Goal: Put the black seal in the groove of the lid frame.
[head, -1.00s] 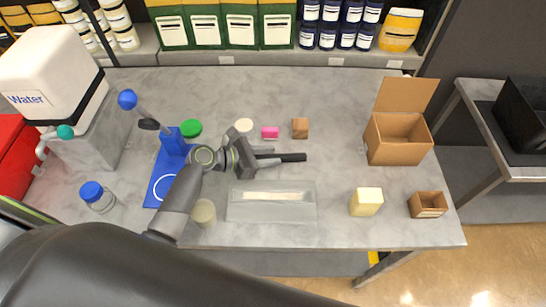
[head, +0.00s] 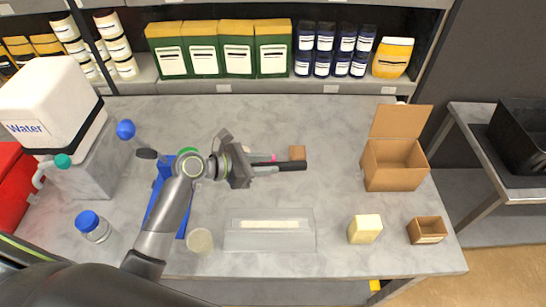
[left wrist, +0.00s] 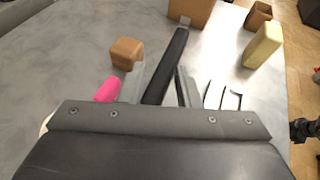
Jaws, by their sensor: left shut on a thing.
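My left gripper (head: 274,168) is shut on a long black bar, which I take to be the black seal (head: 294,166). The seal sticks out to the right of the fingers over the back half of the table. In the left wrist view the seal (left wrist: 169,62) runs forward from between the fingers (left wrist: 160,88). A grey, partly clear rectangular piece, apparently the lid frame (head: 234,241), lies flat near the table's front middle. A pale strip shows along its centre. The seal is apart from it, farther back.
A brown block (head: 298,152) and a pink piece (left wrist: 108,90) lie close to the gripper. An open cardboard box (head: 395,178), a yellow block (head: 364,229) and a small box (head: 427,230) stand at right. A blue stand (head: 160,190) is at left.

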